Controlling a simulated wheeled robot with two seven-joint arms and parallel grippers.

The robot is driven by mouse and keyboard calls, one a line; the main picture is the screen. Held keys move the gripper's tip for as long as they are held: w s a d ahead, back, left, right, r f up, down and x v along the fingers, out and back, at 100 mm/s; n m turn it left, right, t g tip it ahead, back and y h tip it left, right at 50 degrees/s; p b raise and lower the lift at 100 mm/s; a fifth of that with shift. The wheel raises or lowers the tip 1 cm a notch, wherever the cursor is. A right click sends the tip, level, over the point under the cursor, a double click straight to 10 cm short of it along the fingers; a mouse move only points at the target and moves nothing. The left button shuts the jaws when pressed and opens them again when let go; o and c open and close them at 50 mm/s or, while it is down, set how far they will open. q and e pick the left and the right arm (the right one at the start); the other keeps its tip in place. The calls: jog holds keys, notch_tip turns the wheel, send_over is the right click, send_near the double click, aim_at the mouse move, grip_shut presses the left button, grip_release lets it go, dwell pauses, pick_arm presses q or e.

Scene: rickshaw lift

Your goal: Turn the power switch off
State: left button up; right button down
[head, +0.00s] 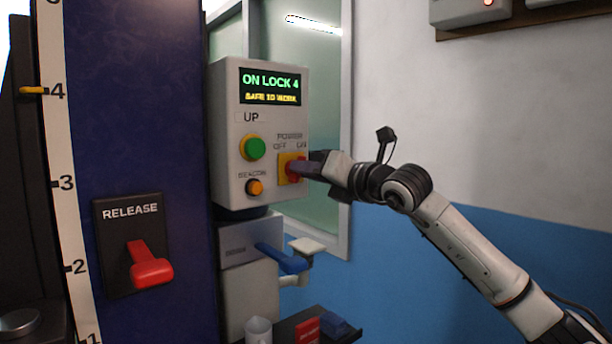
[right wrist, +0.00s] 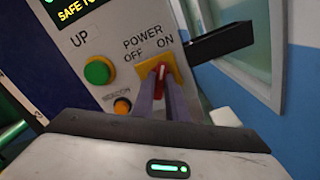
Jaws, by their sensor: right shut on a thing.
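The power switch (head: 294,168) is a red knob on a yellow square plate at the lower right of the grey control box (head: 229,142). OFF and ON labels stand above it. My right gripper (head: 300,168) comes in from the right and is shut on the red knob. In the right wrist view the two fingers close on the knob (right wrist: 160,70), which shows a pale line along it and partly hides behind the fingers. The display (head: 270,88) reads "ON LOCK 4" and "SAFE TO WORK". My left gripper is not in view.
A green UP button (head: 254,148) and an orange beacon button (head: 254,187) sit left of the switch. A red release lever (head: 148,264) is on the blue column (head: 145,120). A blue lever (head: 282,259) and a small shelf (head: 345,335) are below the box.

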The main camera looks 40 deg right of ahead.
pick_arm(q)
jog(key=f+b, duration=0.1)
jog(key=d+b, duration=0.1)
jog(key=b, duration=0.1)
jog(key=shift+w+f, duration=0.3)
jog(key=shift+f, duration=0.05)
pick_arm(e)
jog(key=n, duration=1.4)
jog(key=shift+a+f, duration=0.1)
jog(key=shift+a, duration=0.05)
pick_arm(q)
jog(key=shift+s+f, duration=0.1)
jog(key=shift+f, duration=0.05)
pick_arm(e)
jog(key=c, duration=1.8)
grip_release()
jog(key=shift+o, duration=0.2)
